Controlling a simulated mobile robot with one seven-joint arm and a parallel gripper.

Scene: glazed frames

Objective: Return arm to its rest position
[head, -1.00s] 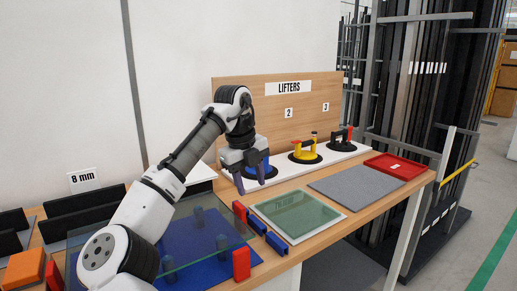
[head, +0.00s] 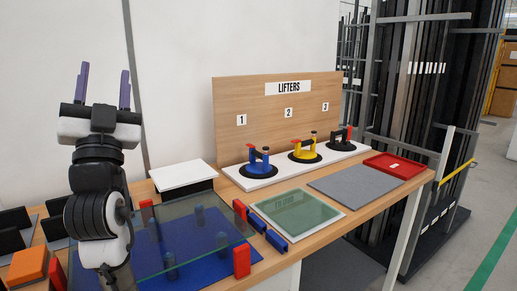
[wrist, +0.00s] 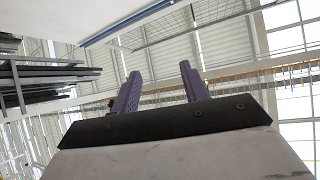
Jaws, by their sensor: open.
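My gripper (head: 104,88) is raised at the left of the head view, its two purple fingers pointing up and standing apart with nothing between them. My arm is folded upright above the left end of the bench. In the wrist view my gripper (wrist: 160,88) shows the two spread fingers against the hall's ceiling. The blue lifter (head: 258,162), the yellow lifter (head: 304,150) and the black lifter (head: 342,139) stand on the white shelf strip (head: 270,180) under the LIFTERS board, well away from my gripper.
A glass sheet (head: 165,242) lies above a blue mat among red blocks (head: 242,262), partly behind my arm. A green glass pane (head: 297,212), a grey mat (head: 355,183) and a red tray (head: 395,166) lie to the right. The wall (head: 60,40) stands behind my gripper.

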